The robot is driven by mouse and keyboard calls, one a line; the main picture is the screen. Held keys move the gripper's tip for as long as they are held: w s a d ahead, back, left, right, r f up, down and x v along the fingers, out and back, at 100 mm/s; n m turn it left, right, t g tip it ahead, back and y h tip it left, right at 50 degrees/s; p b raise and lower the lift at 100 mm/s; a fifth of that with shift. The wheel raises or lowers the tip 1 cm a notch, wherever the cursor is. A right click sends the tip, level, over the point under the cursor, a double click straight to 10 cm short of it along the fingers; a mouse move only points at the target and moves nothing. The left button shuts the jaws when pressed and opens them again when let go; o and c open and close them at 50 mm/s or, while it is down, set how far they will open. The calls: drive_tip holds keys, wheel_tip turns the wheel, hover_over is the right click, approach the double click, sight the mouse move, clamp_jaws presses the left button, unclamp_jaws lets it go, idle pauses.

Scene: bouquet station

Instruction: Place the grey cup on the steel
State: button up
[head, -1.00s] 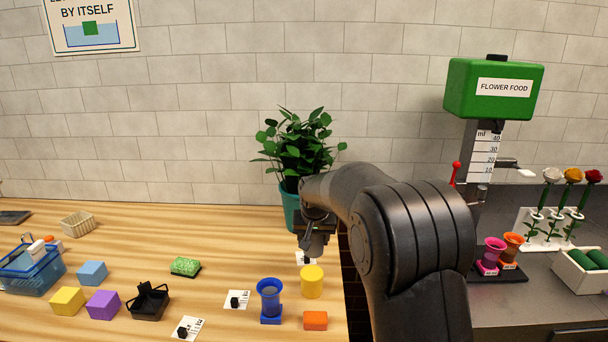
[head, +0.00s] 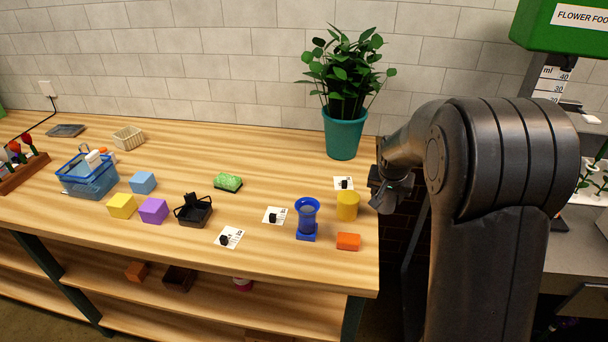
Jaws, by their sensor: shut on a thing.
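My gripper (head: 390,188) is at the right end of the wooden table, in front of the dark gap between the table and the steel counter (head: 588,235). It is shut on a small grey thing, the grey cup (head: 397,203) as far as I can tell; its outline is partly hidden by the fingers and blends with my dark arm. The steel counter is at the right edge of the head view, largely covered by my arm.
Near the table's right end stand a yellow cylinder (head: 347,206), a blue cup on a blue base (head: 307,218), an orange block (head: 348,241) and a potted plant (head: 345,133). Farther left are a black holder (head: 193,210), a green sponge (head: 228,182) and a blue basket (head: 88,178).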

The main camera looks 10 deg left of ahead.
drive_tip(key=w+a+r+n, duration=0.1)
drive_tip(key=w+a+r, duration=0.1)
drive_tip(key=a, duration=0.3)
drive_tip(key=w+a+r+n+y, duration=0.1)
drive_tip(key=w+a+r, duration=0.1)
drive_tip(key=a, duration=0.3)
drive_tip(key=w+a+r+n, duration=0.1)
drive_tip(key=w+a+r, duration=0.1)
drive_tip(key=a+r, duration=0.2)
drive_tip(key=shift+w+a+r, duration=0.25)
drive_tip(key=shift+a+r, duration=0.05)
drive_tip(key=shift+a, duration=0.15)
drive_tip(key=a+f, duration=0.2)
drive_tip(key=a, duration=0.2)
drive_tip(key=w+a+f, duration=0.1)
drive_tip(key=a+f, duration=0.2)
drive_tip(key=a, duration=0.1)
drive_tip(key=a+f, duration=0.2)
drive_tip(key=a, duration=0.2)
drive_tip(key=shift+w+f, duration=0.15)
drive_tip(key=shift+w, duration=0.15)
drive_tip(key=f, duration=0.2)
drive_tip(key=shift+d+f, duration=0.25)
drive_tip(key=shift+f, duration=0.4)
drive_tip(key=shift+f, duration=0.1)
drive_tip(key=shift+f, duration=0.1)
drive_tip(key=o, duration=1)
